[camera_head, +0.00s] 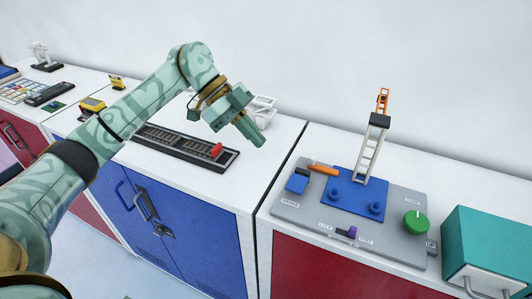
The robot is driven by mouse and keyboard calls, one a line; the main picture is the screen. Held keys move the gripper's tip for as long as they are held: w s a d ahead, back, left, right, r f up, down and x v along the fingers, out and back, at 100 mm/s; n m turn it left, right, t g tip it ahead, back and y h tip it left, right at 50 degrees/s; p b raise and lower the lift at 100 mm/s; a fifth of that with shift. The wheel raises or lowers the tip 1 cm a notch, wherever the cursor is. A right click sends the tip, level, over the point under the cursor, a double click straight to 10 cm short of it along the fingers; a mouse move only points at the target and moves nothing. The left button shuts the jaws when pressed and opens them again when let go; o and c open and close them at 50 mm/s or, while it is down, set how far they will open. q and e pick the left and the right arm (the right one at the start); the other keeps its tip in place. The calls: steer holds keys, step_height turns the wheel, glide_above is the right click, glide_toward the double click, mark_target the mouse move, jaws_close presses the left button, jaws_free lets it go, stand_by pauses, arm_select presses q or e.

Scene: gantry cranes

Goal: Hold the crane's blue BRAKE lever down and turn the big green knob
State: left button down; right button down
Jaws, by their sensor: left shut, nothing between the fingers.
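The crane's grey base board (300,222) lies on the white counter at the right. The blue BRAKE lever (297,182) is at the board's left end, behind a small label. The big green knob (416,222) is at its right end. The crane tower (369,157) stands upright at the back of a blue plate (343,188), with an orange top part. My left gripper (259,142) is shut and empty, in the air above the counter to the left of the board, touching neither lever nor knob. My right gripper is not in view.
A teal box (490,245) with a handle stands right of the board, close to the knob. An orange bar (323,169) lies behind the lever. A purple slider (352,231) is at the board's front. A black track (190,147) lies below my left arm.

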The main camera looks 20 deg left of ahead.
arm_select(q)
glide_above(290, 189)
steer(key=a, duration=0.3)
step_height(290, 189, down, 6)
step_height(290, 189, down, 4)
steer(key=shift+d+r, duration=0.15)
steer(key=shift+r, duration=0.1)
steer(key=shift+f, duration=0.45)
